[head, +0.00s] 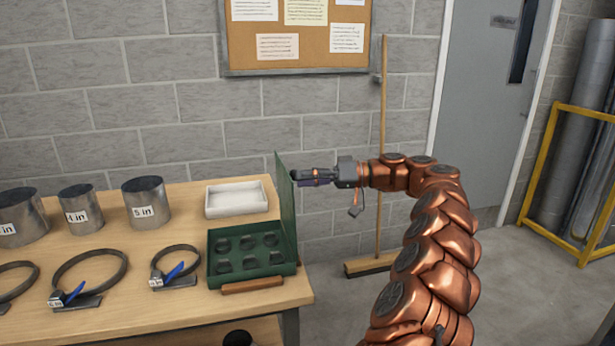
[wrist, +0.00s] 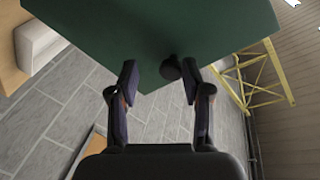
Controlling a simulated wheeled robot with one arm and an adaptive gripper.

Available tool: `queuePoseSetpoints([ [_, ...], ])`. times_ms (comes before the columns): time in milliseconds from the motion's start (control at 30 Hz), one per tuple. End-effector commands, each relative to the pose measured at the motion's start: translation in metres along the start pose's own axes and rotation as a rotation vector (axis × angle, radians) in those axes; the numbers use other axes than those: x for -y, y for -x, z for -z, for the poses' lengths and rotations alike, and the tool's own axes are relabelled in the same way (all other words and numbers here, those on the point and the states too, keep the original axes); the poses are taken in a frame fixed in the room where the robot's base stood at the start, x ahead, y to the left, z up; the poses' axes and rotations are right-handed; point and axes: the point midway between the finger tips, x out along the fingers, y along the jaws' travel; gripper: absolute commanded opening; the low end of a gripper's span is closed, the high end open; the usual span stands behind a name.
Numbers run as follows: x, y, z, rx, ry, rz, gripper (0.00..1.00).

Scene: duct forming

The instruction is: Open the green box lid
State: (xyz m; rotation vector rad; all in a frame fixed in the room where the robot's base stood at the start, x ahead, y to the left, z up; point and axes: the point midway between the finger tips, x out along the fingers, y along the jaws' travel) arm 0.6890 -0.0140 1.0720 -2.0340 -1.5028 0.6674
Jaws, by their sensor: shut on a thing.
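The green box (head: 252,272) sits on the near right part of the wooden table, with several dark round items in its compartments. Its green lid (head: 286,210) stands raised, close to upright, along the box's right side. My gripper (head: 297,177) is at the lid's upper right face. In the wrist view the lid (wrist: 150,30) fills the top of the picture. There, a dark knob (wrist: 171,69) shows at the lid between the two fingers of my gripper (wrist: 160,78). The gripper is shut on this knob, though the exact contact is hard to see.
A white tray (head: 236,199) lies behind the box. Metal cylinders (head: 147,202) and ring clamps (head: 176,262) stand to its left. A wooden handle (head: 252,286) is at the box's front. A broom (head: 381,160) leans on the wall.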

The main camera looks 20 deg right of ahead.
Motion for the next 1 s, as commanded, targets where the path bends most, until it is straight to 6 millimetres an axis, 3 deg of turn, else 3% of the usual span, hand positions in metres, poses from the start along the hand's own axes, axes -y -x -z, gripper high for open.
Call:
queuePoseSetpoints([
  [167,-0.001,0.002,-0.001,0.001,-0.002,-0.004,0.53],
  [467,0.001,0.005,0.001,-0.002,0.003,-0.002,0.53],
  [1000,0.001,0.067,0.001,-0.002,0.002,-0.003,0.53],
])
